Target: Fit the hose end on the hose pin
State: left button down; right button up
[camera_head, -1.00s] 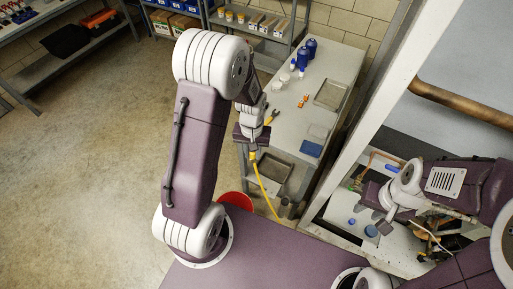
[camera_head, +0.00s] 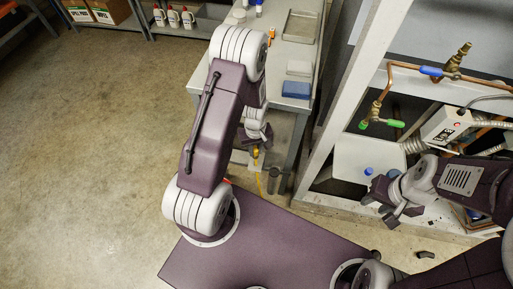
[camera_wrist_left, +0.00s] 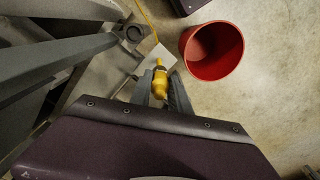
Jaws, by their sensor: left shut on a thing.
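My left gripper (camera_head: 256,153) hangs low beside the grey bench. In the left wrist view its fingers (camera_wrist_left: 160,92) are shut on the yellow hose end (camera_wrist_left: 160,80). The thin yellow hose (camera_wrist_left: 147,22) runs away from it toward the top of that view; a short bit of yellow also shows below the gripper in the head view (camera_head: 259,183). My right gripper (camera_head: 386,202) is in front of the rack opening, its fingers apart with nothing seen between them. I cannot pick out the hose pin in either view.
The rack's pale post (camera_head: 345,95) stands between the bench (camera_head: 212,80) and the rack inside. Copper pipe (camera_head: 390,82) with a blue handle (camera_head: 431,71) and a green handle (camera_head: 395,124) is at the right. A red bucket (camera_wrist_left: 212,50) stands on the floor. Open floor lies left.

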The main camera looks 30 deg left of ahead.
aim_at(256, 155)
pick_arm(q)
jog(key=shift+f+b, duration=2.45)
jog(key=shift+f, duration=0.1)
jog(key=shift+r+p, duration=0.2)
jog(key=shift+p, duration=0.15)
jog(key=shift+f+b, duration=0.75)
jog(key=shift+f, duration=0.75)
jog(key=c, duration=1.1)
grip_release()
jog(key=shift+c, duration=0.2)
jog(key=o, duration=0.4)
